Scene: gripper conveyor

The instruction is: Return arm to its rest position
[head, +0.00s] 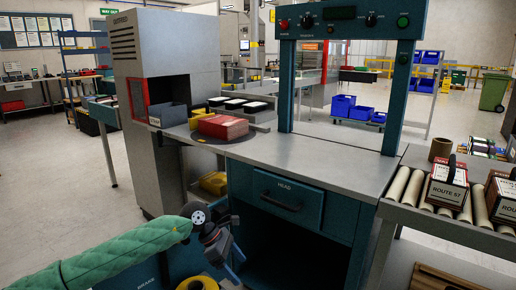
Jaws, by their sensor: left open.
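My left arm, in a green quilted sleeve, comes in from the lower left of the head view. My left gripper (234,256) is at its end, low in front of the blue bench (290,158). It is open, and no object shows between its fingers. It is below the level of the bench top and apart from the red box (222,127), which rests on a dark round plate on the bench. My right arm and gripper are not in view.
A blue gantry with a control panel (345,20) stands on the bench. A roller conveyor (397,184) with labelled boxes (447,184) is at the right. A grey cabinet (150,60) stands behind the bench's left end. A yellow roll (198,283) is below my gripper. The bench top's middle is clear.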

